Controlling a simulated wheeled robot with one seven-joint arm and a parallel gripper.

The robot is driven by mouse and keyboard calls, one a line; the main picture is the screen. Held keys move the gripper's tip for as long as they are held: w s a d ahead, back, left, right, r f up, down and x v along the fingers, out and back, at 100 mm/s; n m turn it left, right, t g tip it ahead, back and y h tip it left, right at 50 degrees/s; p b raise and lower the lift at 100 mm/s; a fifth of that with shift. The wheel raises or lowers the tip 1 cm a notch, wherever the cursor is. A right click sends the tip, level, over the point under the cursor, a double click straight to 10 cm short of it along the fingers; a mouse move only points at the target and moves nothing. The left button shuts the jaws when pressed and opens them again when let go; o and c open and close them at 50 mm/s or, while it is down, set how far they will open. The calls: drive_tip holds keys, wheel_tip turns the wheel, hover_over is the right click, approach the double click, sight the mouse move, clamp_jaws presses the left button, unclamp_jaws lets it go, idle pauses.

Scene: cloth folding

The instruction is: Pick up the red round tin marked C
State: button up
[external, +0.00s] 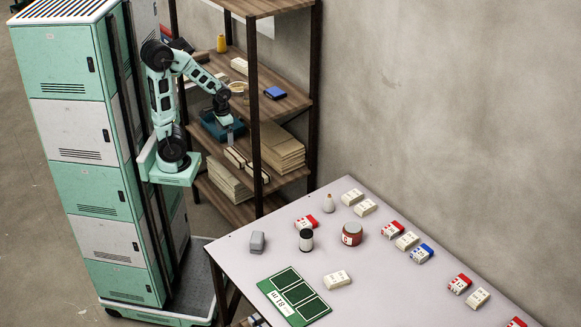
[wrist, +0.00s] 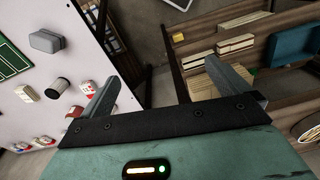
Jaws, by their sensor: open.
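The red round tin (external: 351,234) stands upright on the light table, right of a black-and-white cylinder (external: 306,240). It has a dark lid and a pale label; the letter is too small to read. In the wrist view a small red-and-white shape (wrist: 75,113) at the left seems to be the tin, but I cannot be sure. My gripper (wrist: 163,85) is open and empty, its two fingers spread apart. In the external view my gripper (external: 229,127) hangs in front of the shelf, well away from the tin and off the table's far left.
A wooden shelf rack (external: 254,110) with boxes and a blue bin stands close to my gripper. The wall borders the table's back.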

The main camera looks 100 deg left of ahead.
drive_tip(key=w+d+f+m+y+b, duration=0.1)
drive_tip(key=w+f+m+y+b, duration=0.1)
drive_tip(key=w+f+m+b, duration=0.5)
drive_tip(key=w+d+f+m+y+b, duration=0.1)
drive_tip(key=w+m+y, duration=0.3)
drive_tip(key=w, duration=0.8)
drive_tip(key=w+d+f+m+y+b, duration=0.1)
drive_tip(key=w+f+m+b, duration=0.35)
drive_tip(key=w+m, duration=0.35)
drive_tip(key=m+t+y+b, duration=0.2)
drive_tip(key=m+t+b, duration=0.65)
drive_tip(key=m, duration=0.75)
approach(346, 231)
drive_tip(key=shift+t, duration=0.55)
drive_tip(key=x, duration=0.3)
drive_tip(key=p+x, duration=0.1)
drive_tip(key=x, duration=0.5)
drive_tip(key=shift+s+f+p, duration=0.3)
drive_tip(key=shift+s+f, duration=0.05)
drive_tip(key=shift+f+x, duration=0.15)
drive_tip(key=shift+x, duration=1.2)
drive_tip(key=shift+f+x, duration=0.15)
drive_tip(key=shift+x, duration=1.2)
drive_tip(key=shift+d+r, duration=0.15)
drive_tip(key=shift+r, duration=0.05)
drive_tip(key=c, duration=1.4)
